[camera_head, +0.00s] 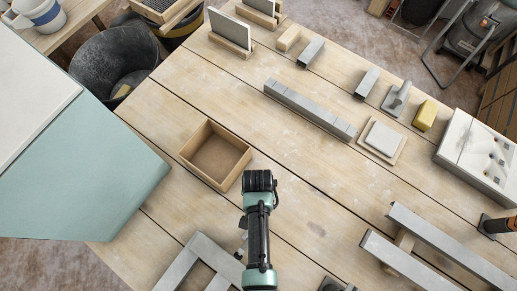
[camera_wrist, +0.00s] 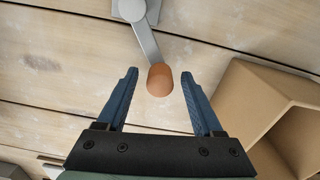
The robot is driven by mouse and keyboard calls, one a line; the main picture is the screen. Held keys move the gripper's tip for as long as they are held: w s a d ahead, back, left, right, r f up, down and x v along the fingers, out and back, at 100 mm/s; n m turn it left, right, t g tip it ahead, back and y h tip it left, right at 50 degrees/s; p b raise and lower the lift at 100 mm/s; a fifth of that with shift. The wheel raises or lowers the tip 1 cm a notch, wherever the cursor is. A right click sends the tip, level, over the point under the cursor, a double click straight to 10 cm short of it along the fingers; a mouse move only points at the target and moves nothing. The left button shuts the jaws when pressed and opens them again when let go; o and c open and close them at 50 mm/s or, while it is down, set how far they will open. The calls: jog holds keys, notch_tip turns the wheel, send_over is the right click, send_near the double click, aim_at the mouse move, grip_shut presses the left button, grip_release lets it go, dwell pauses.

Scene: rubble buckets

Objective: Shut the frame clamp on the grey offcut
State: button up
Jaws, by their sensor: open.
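In the wrist view a grey lever (camera_wrist: 144,40) with a rounded brown grip (camera_wrist: 160,82) comes down from the top edge; it looks like the clamp's handle. My gripper (camera_wrist: 158,74) is open, its two blue fingers on either side of the grip with a gap on each side. The lever's grey base (camera_wrist: 132,10) is cut off by the top edge, so the clamp's jaw and any offcut in it are not visible. In the head view my black wrist (camera_head: 259,183) hides the fingers. I cannot tell which grey piece is the offcut.
An open wooden box (camera_head: 188,153) stands close beside my arm and shows at right in the wrist view (camera_wrist: 235,85). A grey frame (camera_head: 178,272) lies at the front left. Grey bars (camera_head: 440,240) lie at the right. A long grey block (camera_head: 305,108) lies behind; bare planks lie between.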

grip_shut()
dwell(1.4)
